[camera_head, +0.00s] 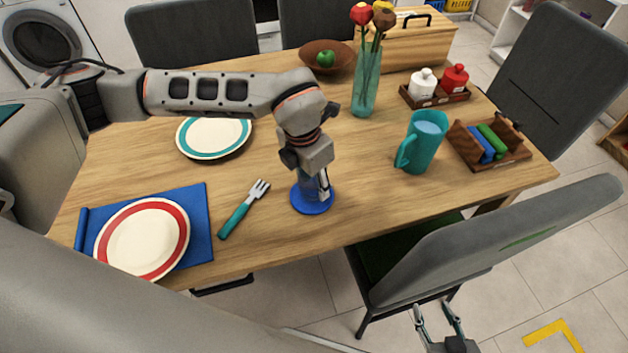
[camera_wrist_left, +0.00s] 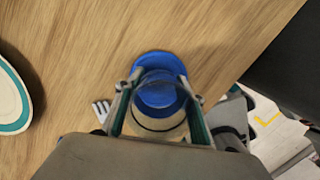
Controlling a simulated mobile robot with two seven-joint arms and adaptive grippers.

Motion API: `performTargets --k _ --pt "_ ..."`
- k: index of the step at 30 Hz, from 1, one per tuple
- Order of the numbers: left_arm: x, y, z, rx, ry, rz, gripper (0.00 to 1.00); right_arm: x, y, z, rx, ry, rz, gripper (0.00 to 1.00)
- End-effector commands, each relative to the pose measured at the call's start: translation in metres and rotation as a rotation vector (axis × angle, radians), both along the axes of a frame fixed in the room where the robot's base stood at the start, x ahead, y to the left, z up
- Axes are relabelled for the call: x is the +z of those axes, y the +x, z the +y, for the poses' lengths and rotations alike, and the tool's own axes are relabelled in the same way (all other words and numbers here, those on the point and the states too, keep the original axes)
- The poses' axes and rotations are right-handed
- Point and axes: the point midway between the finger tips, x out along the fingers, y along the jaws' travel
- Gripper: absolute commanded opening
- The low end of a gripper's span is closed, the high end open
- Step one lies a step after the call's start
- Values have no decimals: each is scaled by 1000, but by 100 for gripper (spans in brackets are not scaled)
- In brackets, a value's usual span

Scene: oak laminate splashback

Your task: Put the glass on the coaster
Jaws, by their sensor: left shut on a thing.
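The blue round coaster (camera_head: 312,206) lies on the wooden table near its front edge; it also shows in the left wrist view (camera_wrist_left: 158,60). My left gripper (camera_head: 316,188) points down over the coaster and is shut on the clear glass (camera_head: 305,187). In the left wrist view the glass (camera_wrist_left: 158,125) stands between the two fingers, with the blue coaster seen through and beyond it. The glass looks upright; whether its base touches the coaster I cannot tell. My right gripper (camera_head: 435,314) is open and empty, low beside the chair, away from the table.
A fork (camera_head: 243,210) lies left of the coaster. A red-rimmed plate (camera_head: 142,239) on a blue mat (camera_head: 199,222) and a teal-rimmed plate (camera_head: 213,139) are further left. A teal pitcher (camera_head: 424,150), vase (camera_head: 365,90) and wooden caddy (camera_head: 508,157) stand right. A chair (camera_head: 490,240) stands at the front.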

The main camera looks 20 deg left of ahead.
Motion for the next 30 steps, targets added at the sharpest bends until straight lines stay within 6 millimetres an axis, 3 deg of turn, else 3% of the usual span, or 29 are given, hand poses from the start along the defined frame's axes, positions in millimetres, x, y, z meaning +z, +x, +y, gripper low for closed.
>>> performTargets --k 6,7,9,22,30 --pt "-3 0 0 0 0 0 12 -1 0 -1 1 -2 0 40" --pt "-3 0 0 0 1 1 40 -1 0 -1 0 -2 -1 40" --pt "-3 0 0 0 0 0 55 -1 0 -1 0 -2 -1 40" --pt "4 0 0 0 -1 -1 55 2 1 -1 1 -1 -3 40" --pt "51 -5 4 0 -1 -5 55 6 2 0 -1 3 -6 40"
